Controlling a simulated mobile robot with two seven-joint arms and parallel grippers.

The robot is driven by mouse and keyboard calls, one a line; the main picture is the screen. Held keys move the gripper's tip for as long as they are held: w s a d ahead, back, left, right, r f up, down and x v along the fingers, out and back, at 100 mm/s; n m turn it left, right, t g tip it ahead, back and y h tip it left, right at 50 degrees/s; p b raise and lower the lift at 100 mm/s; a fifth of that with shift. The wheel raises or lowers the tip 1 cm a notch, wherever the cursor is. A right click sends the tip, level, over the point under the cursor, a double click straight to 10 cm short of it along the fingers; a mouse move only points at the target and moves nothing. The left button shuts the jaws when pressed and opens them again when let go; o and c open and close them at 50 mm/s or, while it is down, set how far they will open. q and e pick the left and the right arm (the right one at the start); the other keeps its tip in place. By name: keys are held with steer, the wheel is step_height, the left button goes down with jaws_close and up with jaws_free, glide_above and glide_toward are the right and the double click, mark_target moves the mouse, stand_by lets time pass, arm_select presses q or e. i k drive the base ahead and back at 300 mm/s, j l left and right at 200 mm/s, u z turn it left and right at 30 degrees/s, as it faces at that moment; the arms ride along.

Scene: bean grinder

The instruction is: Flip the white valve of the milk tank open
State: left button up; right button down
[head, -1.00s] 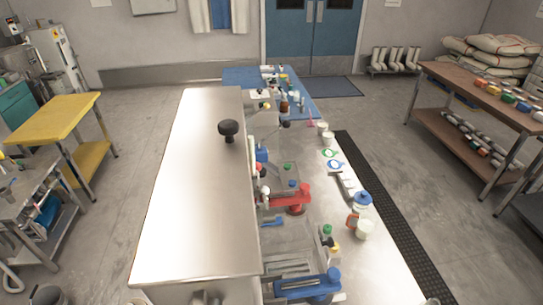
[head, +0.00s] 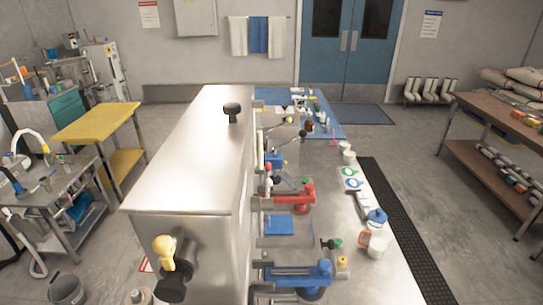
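The milk tank looks to be the large steel box (head: 185,150) in the middle of the head view, with a black knob (head: 232,110) on its lid. On its near face, low in the view, a pale yellow handle (head: 165,247) stands upright above a dark round fitting (head: 172,288). It looks yellow rather than white, and I cannot tell whether it is open or closed. I see no clearly white valve on the near face. Neither of my grippers is in view.
A steel counter (head: 370,282) with red and blue clamp-like devices, cups and bottles runs along the tank's right side. A yellow table (head: 95,122) and a steel sink cart (head: 50,205) stand left. A grey bucket (head: 66,288) is on the floor.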

mark_target(267, 202)
steer(key=i+l+u, duration=0.4)
steer(key=l, duration=0.25)
steer(key=i+l+u, duration=0.2)
steer(key=l, duration=0.15)
steer(key=l+u, duration=0.2)
steer(key=l, duration=0.15)
steer(key=i+l+u, duration=0.2)
steer(key=l, duration=0.25)
steer(key=l+u, duration=0.25)
steer(key=l, duration=0.15)
steer(key=i+l+u, duration=0.15)
steer(key=l+u, duration=0.2)
steer(key=l, duration=0.35)
steer(key=l+u, duration=0.35)
steer(key=l, duration=0.35)
